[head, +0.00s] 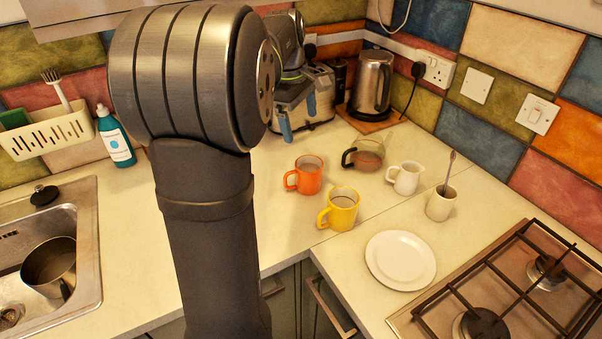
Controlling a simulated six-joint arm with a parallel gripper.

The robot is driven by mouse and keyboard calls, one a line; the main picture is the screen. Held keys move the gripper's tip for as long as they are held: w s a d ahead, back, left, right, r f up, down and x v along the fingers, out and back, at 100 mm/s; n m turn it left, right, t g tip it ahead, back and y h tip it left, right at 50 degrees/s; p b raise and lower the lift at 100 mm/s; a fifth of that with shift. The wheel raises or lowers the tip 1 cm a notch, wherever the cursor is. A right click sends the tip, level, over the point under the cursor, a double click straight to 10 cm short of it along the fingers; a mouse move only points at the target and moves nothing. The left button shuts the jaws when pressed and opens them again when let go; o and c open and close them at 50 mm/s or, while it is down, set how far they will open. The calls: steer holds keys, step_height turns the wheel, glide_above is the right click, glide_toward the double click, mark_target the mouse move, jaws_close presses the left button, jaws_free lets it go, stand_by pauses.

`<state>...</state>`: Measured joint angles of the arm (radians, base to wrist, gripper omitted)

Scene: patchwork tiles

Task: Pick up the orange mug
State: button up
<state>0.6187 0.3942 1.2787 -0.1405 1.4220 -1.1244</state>
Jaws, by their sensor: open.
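The orange mug (311,177) stands upright on the pale worktop, just right of my dark arm, with its handle toward the left. My gripper (298,120) is behind it in the picture, in front of the toaster. Its blue-grey fingers are apart and empty, pointing down, and it does not touch the mug. Part of my gripper is hidden by my arm.
A yellow mug (343,209) stands close in front of the orange one. A dark glass mug (367,158), a white mug (407,177) and a cream cup with a spoon (441,204) are to the right. A toaster (320,99) and kettle (372,84) stand behind.

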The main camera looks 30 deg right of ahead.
steer(key=a+n+h, duration=0.2)
steer(key=a+n, duration=0.1)
steer(key=n, duration=0.8)
glide_toward(309, 167)
steer(key=shift+h, duration=0.4)
steer(key=s+f, duration=0.2)
steer(key=s, duration=0.1)
steer(key=shift+s+a+f, duration=0.2)
steer(key=shift+a, duration=0.2)
steer(key=shift+w+x, duration=0.2)
steer(key=shift+x, duration=2.45)
steer(key=c, duration=1.2)
steer(key=shift+c, duration=1)
steer(key=shift+r, duration=0.25)
